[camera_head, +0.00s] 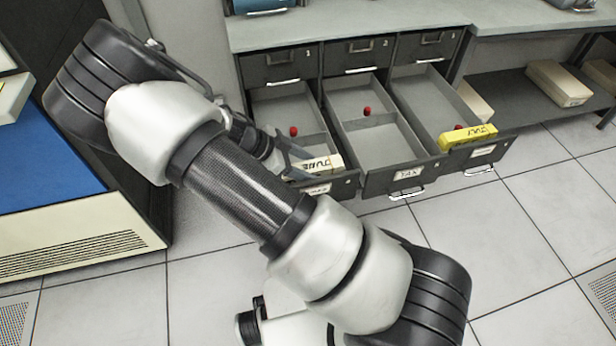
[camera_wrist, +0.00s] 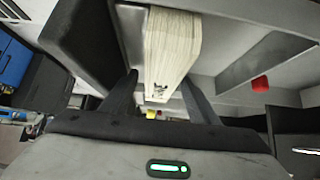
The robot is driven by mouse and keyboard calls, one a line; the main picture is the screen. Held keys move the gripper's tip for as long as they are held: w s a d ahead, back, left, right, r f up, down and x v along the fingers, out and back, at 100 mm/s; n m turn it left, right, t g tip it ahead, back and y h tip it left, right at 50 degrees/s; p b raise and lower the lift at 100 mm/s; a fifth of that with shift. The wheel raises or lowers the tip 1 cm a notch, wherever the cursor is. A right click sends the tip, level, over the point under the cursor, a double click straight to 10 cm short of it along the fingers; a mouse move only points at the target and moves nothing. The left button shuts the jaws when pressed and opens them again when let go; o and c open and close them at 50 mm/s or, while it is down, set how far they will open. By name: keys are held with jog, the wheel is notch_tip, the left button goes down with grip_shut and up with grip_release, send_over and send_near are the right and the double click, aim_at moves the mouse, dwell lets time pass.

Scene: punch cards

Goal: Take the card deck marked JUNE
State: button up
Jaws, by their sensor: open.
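The cream card deck marked JUNE (camera_head: 318,164) lies in the front part of the left open drawer (camera_head: 345,186) in the head view. My gripper (camera_head: 285,160) is at the deck's left end, partly hidden by my arm. In the wrist view the deck (camera_wrist: 172,45) runs away above my open gripper (camera_wrist: 165,97), its near end between or just beyond the two fingers. I cannot tell whether the fingers touch it. A yellow deck marked JULY (camera_head: 468,136) rests across the front of the right open drawer (camera_head: 420,88).
The middle open drawer (camera_head: 407,184), labelled TAX, holds a small red object (camera_head: 367,111). Another red object (camera_head: 293,131) is in the left drawer. Closed drawers sit above under a grey counter (camera_head: 350,22). A pale box (camera_head: 558,83) stands on the right shelf.

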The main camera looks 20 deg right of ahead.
grip_shut()
jog(key=shift+r, duration=0.1)
